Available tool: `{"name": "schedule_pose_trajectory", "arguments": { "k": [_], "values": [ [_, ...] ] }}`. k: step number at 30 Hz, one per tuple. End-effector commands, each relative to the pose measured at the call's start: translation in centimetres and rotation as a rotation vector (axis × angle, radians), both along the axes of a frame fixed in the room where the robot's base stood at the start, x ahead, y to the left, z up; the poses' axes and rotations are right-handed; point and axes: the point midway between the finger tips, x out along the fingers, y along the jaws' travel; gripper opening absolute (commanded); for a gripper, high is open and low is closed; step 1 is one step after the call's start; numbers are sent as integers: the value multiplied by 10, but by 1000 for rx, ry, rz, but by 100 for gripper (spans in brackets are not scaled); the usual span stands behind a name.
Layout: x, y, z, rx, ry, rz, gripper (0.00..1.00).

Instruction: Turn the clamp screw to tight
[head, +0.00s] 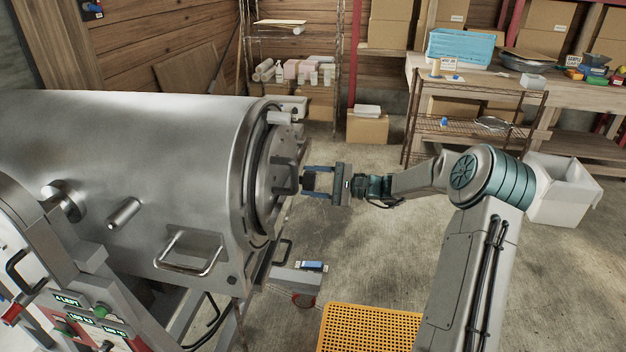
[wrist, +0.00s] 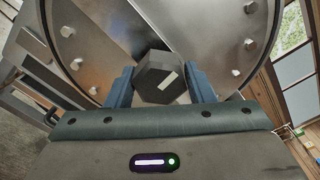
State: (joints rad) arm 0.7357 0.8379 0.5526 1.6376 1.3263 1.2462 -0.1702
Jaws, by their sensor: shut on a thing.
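The clamp screw (wrist: 160,77) is a dark faceted knob with a pale mark on one face, in front of the round metal door of the steel tank. In the wrist view my gripper (wrist: 161,88) has one blue finger on each side of the knob and is shut on it. In the head view the knob (head: 309,182) shows small between the fingers of my gripper (head: 318,182), at the right end of the tank. The tank door (head: 272,165) has a dark handle-like block (head: 286,176) beside the knob. The fingers partly hide the knob's sides.
The steel tank (head: 150,140) fills the left, with a control panel (head: 85,315) at lower left. A small grey shelf (head: 297,280) juts out below the door. A yellow perforated crate (head: 365,335) is on the floor. Shelving (head: 470,135) stands behind my arm.

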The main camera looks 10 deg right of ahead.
Motion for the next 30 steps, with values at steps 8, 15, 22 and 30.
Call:
{"name": "schedule_pose_trajectory", "arguments": {
  "k": [8,15,22,30],
  "values": [
    [0,0,-1,4,10,-1,26],
    [0,0,-1,3,9,-1,65],
    [0,0,0,3,8,0,70],
    [-7,-19,-2,3,7,-4,70]
  ]
}}
